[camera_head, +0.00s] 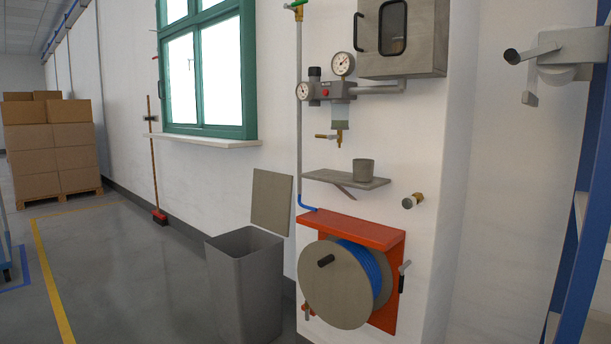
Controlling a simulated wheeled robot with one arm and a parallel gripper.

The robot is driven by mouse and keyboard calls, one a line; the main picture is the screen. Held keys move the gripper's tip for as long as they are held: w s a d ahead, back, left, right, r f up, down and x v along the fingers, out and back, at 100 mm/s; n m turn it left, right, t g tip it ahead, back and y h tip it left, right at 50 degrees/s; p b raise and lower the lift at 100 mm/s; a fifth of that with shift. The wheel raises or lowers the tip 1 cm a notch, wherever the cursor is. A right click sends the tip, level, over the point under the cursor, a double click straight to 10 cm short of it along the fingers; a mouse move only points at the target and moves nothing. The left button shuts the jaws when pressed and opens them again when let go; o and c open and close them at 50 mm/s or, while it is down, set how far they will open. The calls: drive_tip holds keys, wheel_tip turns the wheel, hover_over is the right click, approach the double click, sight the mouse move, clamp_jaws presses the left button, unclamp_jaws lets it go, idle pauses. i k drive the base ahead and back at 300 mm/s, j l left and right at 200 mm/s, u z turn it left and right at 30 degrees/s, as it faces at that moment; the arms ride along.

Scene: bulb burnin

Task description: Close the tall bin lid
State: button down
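The tall bin (243,285) is grey and stands on the floor against the wall, left of the hose reel. Its lid (271,202) is a flat grey-beige panel standing up from the bin's back edge, so the bin is open at the top. The inside of the bin is dark and I cannot see its bottom. My gripper is not in view.
An orange-framed hose reel (341,284) with blue hose is close on the bin's right. A wall shelf (345,179) holding a small cup (363,169) sits above the reel. A broom (155,160) leans farther back. The floor (130,260) left of the bin is clear.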

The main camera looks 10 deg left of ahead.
sight(272, 192)
drive_tip(key=i+j, duration=0.25)
drive_tip(key=i+j+z, duration=0.1)
drive_tip(key=i+j, duration=0.15)
drive_tip(key=j, duration=0.25)
drive_tip(key=i+j, duration=0.2)
drive_tip(key=j, duration=0.2)
drive_tip(key=i+j, duration=0.25)
drive_tip(key=j, duration=0.15)
drive_tip(key=i+j+z, duration=0.1)
drive_tip(key=i+j, duration=0.35)
drive_tip(key=j, duration=0.35)
drive_tip(key=l+z, duration=0.05)
